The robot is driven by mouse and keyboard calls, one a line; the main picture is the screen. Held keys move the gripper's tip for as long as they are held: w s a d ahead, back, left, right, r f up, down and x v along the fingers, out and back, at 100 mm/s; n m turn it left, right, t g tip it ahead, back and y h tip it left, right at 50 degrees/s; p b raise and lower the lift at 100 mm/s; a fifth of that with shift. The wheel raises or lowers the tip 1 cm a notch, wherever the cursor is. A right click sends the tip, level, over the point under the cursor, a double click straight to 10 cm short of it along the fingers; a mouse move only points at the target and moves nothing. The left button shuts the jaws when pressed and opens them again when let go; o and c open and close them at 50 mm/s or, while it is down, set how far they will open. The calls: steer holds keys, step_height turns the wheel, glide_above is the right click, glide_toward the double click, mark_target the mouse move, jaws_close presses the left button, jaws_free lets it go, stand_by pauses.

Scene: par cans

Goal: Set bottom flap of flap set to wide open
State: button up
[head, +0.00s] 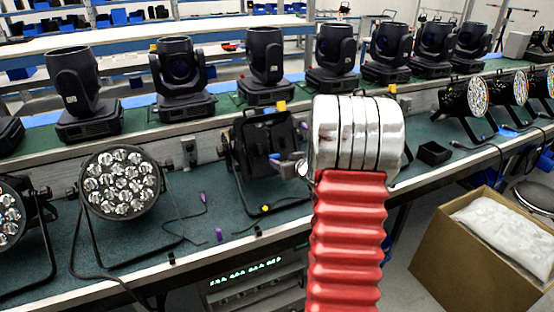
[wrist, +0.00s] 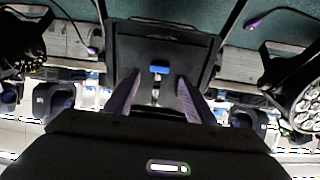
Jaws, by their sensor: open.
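The flap set (head: 262,140) is a black, square-framed piece on a lamp at the middle of the bench in the head view. It fills the upper middle of the wrist view (wrist: 200,42), with a blue tab (wrist: 159,70) on it. A yellow tab (head: 281,106) shows at its top edge. I cannot tell the bottom flap's angle, as it is dark and partly hidden. My gripper (wrist: 157,97) is open, with its two fingers apart in front of the flap set and the blue tab between and beyond their tips. In the head view my arm hides most of my gripper (head: 290,165).
Round par cans stand on the bench to the left (head: 120,182) and right (head: 465,97). Moving-head lights (head: 182,75) line the back shelf. A cardboard box (head: 470,260) stands on the floor at right. Loose cables and a small black tray (head: 434,153) lie on the bench.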

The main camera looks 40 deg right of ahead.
mark_target(275, 157)
steer(key=shift+x, duration=3.1)
steer(key=shift+c, duration=0.4)
steer(key=c, duration=1)
steer(key=shift+o, duration=0.2)
